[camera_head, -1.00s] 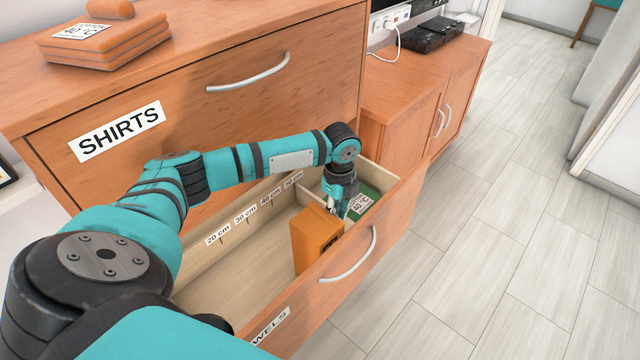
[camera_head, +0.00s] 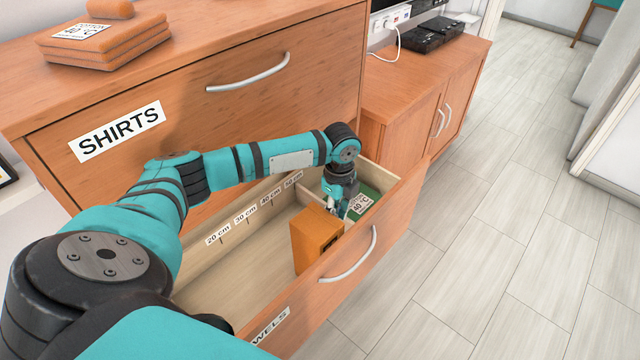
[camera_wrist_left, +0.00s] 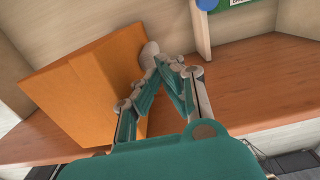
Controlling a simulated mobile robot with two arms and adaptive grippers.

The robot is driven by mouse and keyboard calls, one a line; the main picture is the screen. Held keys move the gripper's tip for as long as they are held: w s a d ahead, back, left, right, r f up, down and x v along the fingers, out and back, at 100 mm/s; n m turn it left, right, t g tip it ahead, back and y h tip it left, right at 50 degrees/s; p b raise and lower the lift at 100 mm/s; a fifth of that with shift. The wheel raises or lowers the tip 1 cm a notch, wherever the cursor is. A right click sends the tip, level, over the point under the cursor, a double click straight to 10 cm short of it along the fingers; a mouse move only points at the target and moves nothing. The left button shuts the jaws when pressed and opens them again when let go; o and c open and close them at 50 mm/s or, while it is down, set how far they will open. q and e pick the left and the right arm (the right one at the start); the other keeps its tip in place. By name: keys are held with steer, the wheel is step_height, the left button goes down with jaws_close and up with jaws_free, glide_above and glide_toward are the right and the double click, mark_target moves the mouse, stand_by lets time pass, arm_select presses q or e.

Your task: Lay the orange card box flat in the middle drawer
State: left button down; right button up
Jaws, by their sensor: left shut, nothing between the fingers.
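The orange card box (camera_head: 314,242) stands upright in the open drawer (camera_head: 225,285), near the front wall and the divider. My left gripper (camera_head: 342,212) is inside the drawer, just beyond the box on its right side. In the left wrist view the box (camera_wrist_left: 92,85) is tilted in the picture, at the left of the gripper. The left gripper's fingertips (camera_wrist_left: 165,62) are together with nothing between them, close beside the box. I cannot tell if a finger touches it. My right gripper is not in view.
A green item with a COTTON 40 °C label (camera_head: 361,205) lies in the drawer's right compartment. The drawer's left part is bare, with length marks along its back wall. The closed SHIRTS drawer (camera_head: 200,110) is above. Folded orange cloths (camera_head: 105,45) lie on the top.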

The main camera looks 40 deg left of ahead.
mark_target(314, 232)
arm_select(q)
steer(key=shift+s, duration=0.1)
steer(key=shift+s+p, duration=0.25)
steer(key=shift+p, duration=0.15)
steer(key=shift+s+a+f+p, duration=0.1)
steer(key=shift+s+a+p, duration=0.05)
steer(key=shift+s+p, duration=0.75)
steer(key=shift+s+a+f+p, duration=0.1)
steer(key=shift+s+f+p, duration=0.1)
steer(key=shift+s+p, duration=1.1)
steer(key=shift+s+a+f+p, duration=0.15)
steer(key=shift+s+p, duration=0.45)
steer(key=shift+s, duration=0.9)
steer(key=s+f+p, duration=0.1)
steer(key=s+p, duration=0.2)
steer(key=s, duration=0.3)
steer(key=shift+s+a+f, duration=0.15)
steer(key=shift+s+f, duration=0.05)
steer(key=shift+w, duration=0.1)
